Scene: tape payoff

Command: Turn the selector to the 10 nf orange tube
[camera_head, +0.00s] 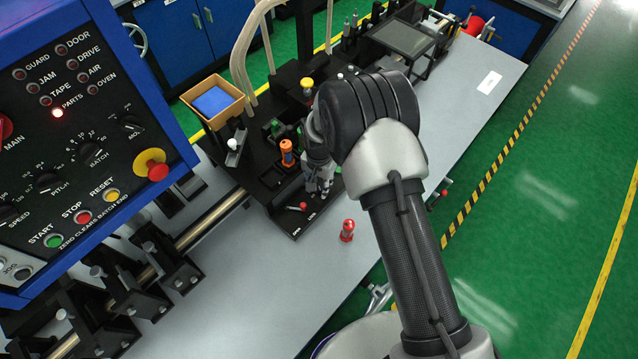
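An orange tube (287,152) with a dark band stands upright on the black fixture (262,172) at the centre of the bench. A green part (276,128) stands just behind it. My gripper (322,190) points down beside the orange tube, to its right, over the fixture's front part. Its fingers are small and partly hidden by my wrist, so I cannot tell whether they are open or touching anything. A small red-knobbed lever (302,206) lies on the front of the fixture, near small white labels. I cannot tell which part is the selector, and no "10 nf" marking is readable.
A red bottle-shaped part (347,231) stands on the grey bench (250,285) in front.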

